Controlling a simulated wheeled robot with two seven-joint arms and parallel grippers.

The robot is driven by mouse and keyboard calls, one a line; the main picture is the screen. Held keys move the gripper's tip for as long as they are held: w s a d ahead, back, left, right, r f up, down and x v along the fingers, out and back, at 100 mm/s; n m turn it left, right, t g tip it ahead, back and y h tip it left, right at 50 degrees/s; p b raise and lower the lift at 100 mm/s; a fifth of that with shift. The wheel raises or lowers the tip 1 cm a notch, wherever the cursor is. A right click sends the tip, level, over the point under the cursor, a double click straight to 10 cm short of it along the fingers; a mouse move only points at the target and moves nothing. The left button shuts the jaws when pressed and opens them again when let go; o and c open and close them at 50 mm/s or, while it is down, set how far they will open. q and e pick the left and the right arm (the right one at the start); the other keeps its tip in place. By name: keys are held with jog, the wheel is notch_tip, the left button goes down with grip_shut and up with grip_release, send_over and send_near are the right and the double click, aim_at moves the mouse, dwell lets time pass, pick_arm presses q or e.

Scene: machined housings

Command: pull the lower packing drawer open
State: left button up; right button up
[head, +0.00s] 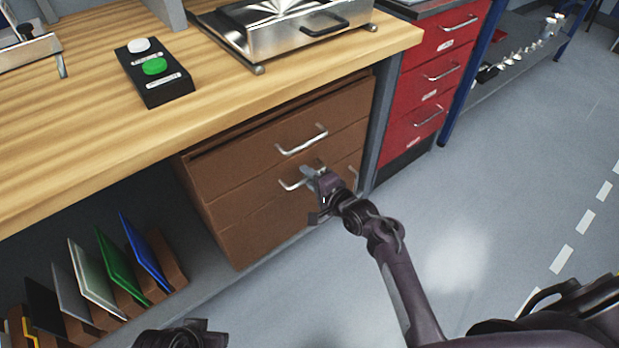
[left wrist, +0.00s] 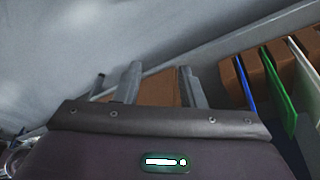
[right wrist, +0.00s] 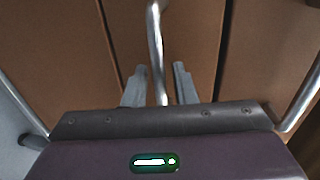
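The brown drawer unit (head: 250,213) under the wooden bench has stacked drawers, all looking shut. Its upper handle (head: 302,140) is free. My right gripper (head: 312,178) is at the handle below it (head: 290,185). In the right wrist view, that handle bar (right wrist: 155,40) runs between the two open fingers (right wrist: 158,85), with gaps visible on both sides. A further handle (head: 353,178) is partly hidden behind my right gripper. My left gripper is low at the bottom of the head view; in the left wrist view its fingers (left wrist: 158,85) are apart and empty.
The wooden bench top (head: 110,60) overhangs the drawers. A grey post and a red drawer cabinet (head: 430,75) stand to the right. Several coloured panels (head: 118,264) stand in a rack at the lower left. The grey floor (head: 480,190) in front is clear.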

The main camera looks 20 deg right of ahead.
grip_shut()
jog(key=shift+s, duration=0.1)
